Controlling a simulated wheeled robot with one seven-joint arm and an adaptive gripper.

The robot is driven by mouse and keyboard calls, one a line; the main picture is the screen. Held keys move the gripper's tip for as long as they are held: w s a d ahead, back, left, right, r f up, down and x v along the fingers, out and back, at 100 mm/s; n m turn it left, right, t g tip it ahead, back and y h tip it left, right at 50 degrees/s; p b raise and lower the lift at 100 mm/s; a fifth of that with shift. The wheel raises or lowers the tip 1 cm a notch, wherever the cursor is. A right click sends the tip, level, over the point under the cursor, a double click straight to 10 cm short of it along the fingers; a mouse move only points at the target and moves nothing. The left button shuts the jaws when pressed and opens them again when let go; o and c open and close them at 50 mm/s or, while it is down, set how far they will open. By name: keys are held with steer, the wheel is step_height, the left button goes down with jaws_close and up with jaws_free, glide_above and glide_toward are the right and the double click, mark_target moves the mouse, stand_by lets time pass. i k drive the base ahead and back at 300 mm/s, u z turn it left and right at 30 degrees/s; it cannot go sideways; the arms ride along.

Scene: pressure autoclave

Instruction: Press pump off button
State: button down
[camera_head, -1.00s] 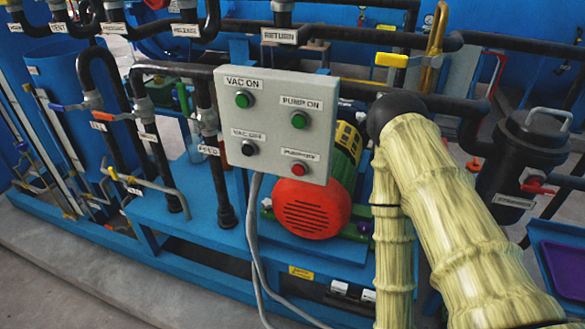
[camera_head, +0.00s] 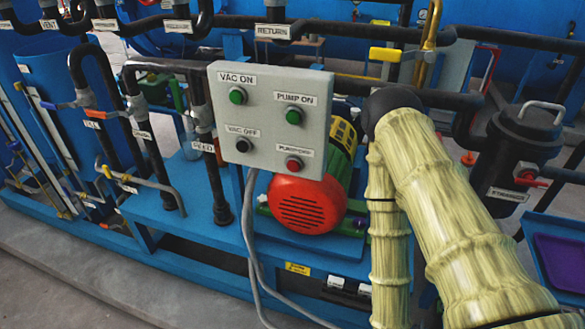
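The grey control box (camera_head: 268,122) stands upright left of the middle. It carries a green VAC ON button (camera_head: 237,96), a green PUMP ON button (camera_head: 292,117), a black VAC OFF button (camera_head: 242,145) and a red button (camera_head: 293,163) at lower right, below a label that reads as pump off. All the buttons are uncovered. My arm, in a pale yellow ribbed sleeve, rises at the right of the box, its dark upper end level with PUMP ON and apart from the box in the picture. My gripper is not visible.
A red and green pump motor (camera_head: 308,200) sits behind and below the box. Grey cables (camera_head: 252,240) hang from the box. Black pipes (camera_head: 480,105) and a black strainer vessel (camera_head: 518,160) stand at right. Open floor (camera_head: 60,275) shows at lower left.

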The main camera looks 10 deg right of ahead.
mark_target(294, 166)
steer(key=z, duration=2.3)
steer(key=k, duration=1.05)
steer(key=u, duration=1.5)
